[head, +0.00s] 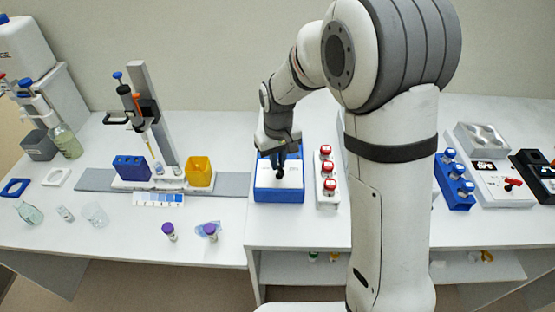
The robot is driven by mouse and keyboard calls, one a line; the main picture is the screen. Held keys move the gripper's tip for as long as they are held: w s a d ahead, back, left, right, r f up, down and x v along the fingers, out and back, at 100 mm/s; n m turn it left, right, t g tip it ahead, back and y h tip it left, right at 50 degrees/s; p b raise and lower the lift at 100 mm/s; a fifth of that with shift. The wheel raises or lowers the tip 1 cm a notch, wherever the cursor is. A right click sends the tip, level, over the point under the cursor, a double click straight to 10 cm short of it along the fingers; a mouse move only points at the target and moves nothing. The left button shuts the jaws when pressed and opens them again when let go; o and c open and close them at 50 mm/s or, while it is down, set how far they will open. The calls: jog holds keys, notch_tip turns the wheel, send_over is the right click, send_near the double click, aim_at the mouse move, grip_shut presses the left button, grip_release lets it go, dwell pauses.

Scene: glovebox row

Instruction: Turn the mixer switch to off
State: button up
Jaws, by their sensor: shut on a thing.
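A blue box-shaped device with a pale top, which I take to be the mixer (258,190), stands on the white bench left of my arm. Dark marks show on its top. My gripper (280,172) points down over the middle of this top and is shut on a small dark part there, which I take to be the mixer switch. The fingers cover most of that part, so I cannot tell which way it is turned.
A rack with red-capped vials (329,185) stands close to the right of the blue device. Blue-capped vials (457,170) and a device with a red handle (512,182) are right of my arm. A yellow container (200,172) and purple-capped vials (169,231) are on the left.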

grip_shut()
jog(key=shift+a+f+n+b, duration=0.1)
jog(key=shift+n+b, duration=0.45)
jog(key=shift+n, duration=0.35)
jog(key=n+b, duration=0.1)
jog(key=n, duration=0.3)
jog(key=shift+s+a, duration=0.1)
jog(key=shift+s, duration=0.05)
jog(key=o, duration=0.6)
grip_release()
jog(key=shift+r, duration=0.2)
notch_tip(320, 180, up, 8)
jog(key=shift+f+b, duration=0.2)
jog(key=shift+b, duration=0.2)
